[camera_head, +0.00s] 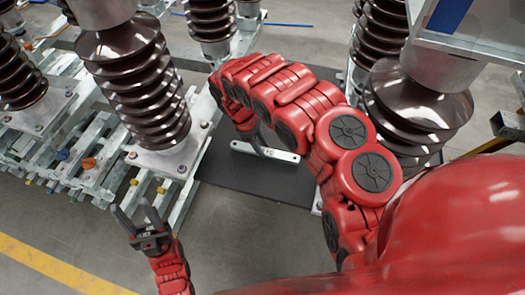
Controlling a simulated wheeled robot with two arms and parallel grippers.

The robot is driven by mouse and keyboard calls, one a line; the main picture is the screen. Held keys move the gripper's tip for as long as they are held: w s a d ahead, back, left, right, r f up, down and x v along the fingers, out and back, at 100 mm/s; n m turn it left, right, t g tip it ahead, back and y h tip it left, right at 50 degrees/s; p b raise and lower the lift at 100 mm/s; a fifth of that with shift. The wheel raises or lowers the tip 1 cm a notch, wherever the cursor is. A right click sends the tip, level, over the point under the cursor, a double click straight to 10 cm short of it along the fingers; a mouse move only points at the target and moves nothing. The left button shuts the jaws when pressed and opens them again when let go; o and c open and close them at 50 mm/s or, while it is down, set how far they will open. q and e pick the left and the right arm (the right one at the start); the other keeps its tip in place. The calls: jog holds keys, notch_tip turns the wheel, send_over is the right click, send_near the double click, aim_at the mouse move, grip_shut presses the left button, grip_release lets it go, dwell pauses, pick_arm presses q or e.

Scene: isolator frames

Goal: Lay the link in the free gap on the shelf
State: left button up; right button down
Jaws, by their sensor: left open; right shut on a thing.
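The link (282,155) is a short flat silver bar with a hole near its end, seen low over or on a dark flat panel (250,184) between the ribbed insulators. I cannot tell whether it touches the panel. My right gripper (262,148) is shut on the link near its middle; my red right arm hides part of the gripper. My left gripper (134,209) is open and empty, at the lower left over the floor, apart from everything. I cannot make out which part is the shelf's gap.
Tall brown ribbed insulators stand at the left (140,85) and right (415,105) of the panel, on metal bases. A metal frame (85,150) with several bars and coloured caps fills the left. A yellow line (55,268) crosses the floor, which is clear at lower left.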

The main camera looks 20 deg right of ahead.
jog(key=shift+f, duration=1.4)
jog(key=shift+c, duration=2.4)
grip_release()
jog(key=shift+f, duration=0.1)
